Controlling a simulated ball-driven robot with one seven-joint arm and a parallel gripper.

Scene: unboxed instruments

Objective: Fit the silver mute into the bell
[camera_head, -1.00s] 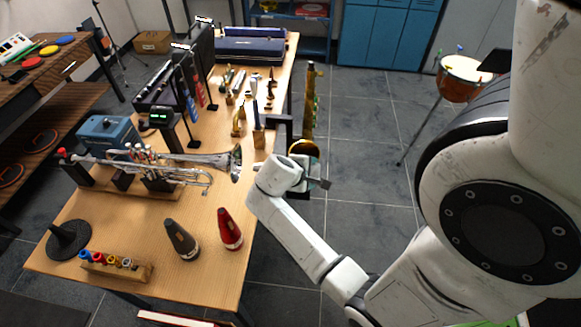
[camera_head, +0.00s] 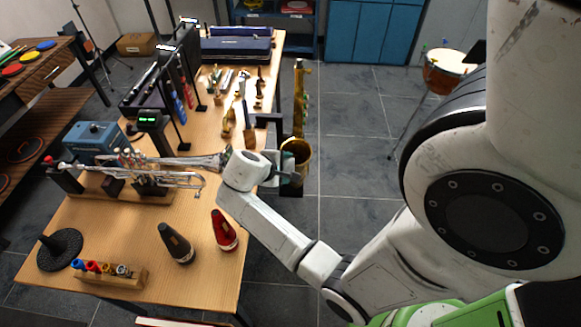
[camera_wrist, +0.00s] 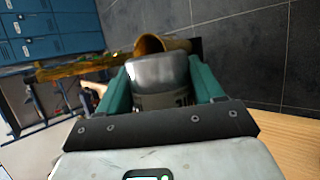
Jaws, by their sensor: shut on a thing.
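The silver mute (camera_wrist: 158,82) is between the green fingers of my gripper (camera_wrist: 160,88), which is shut on it, in the wrist view. In the head view my gripper (camera_head: 286,178) is at the table's right edge; my wrist link hides most of it, and I cannot make out the mute clearly. The trumpet (camera_head: 165,176) lies horizontally on its stand, its bell (camera_head: 226,157) facing right. My wrist partly overlaps that bell in the picture; whether they touch cannot be told. The trumpet is not visible in the wrist view.
A brass saxophone (camera_head: 299,115) stands by the table's right edge; its bell (camera_wrist: 166,44) shows close behind the mute. A red mute (camera_head: 223,232) and a dark mute (camera_head: 176,243) stand at the table front. A mouthpiece rack (camera_head: 112,277) sits front left.

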